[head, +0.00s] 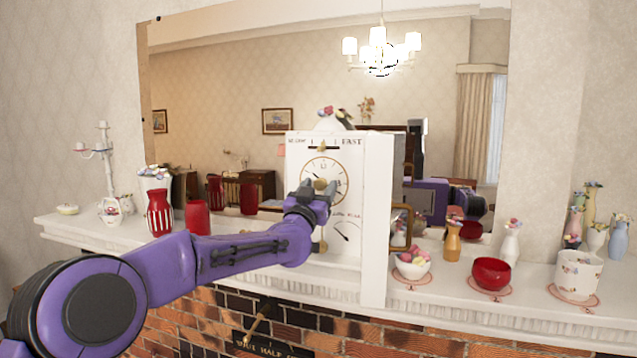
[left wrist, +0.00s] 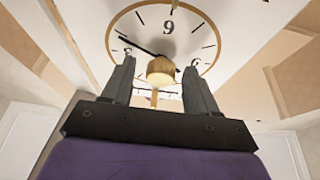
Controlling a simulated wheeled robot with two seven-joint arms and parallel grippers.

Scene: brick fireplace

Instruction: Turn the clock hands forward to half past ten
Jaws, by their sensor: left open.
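The white clock (head: 348,150) stands on the mantelpiece in the middle of the head view, its gold-ringed dial (head: 340,165) facing me. My left gripper (head: 318,186) is in front of the dial and partly covers it. In the left wrist view a brass knob (left wrist: 161,70) lies between the fingers of the open left gripper. I cannot tell whether a finger touches it. A thin black hand (left wrist: 137,46) runs from the knob towards the upper left, and a 9 shows above. The full time reading is hidden. My right gripper is not in view.
The mantelpiece (head: 450,290) carries red vases (head: 159,214) left of the clock. Right of it stand a bowl of coloured items (head: 412,264), a red bowl (head: 491,273) and a white flowered pot (head: 578,275). A large mirror (head: 220,100) is behind.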

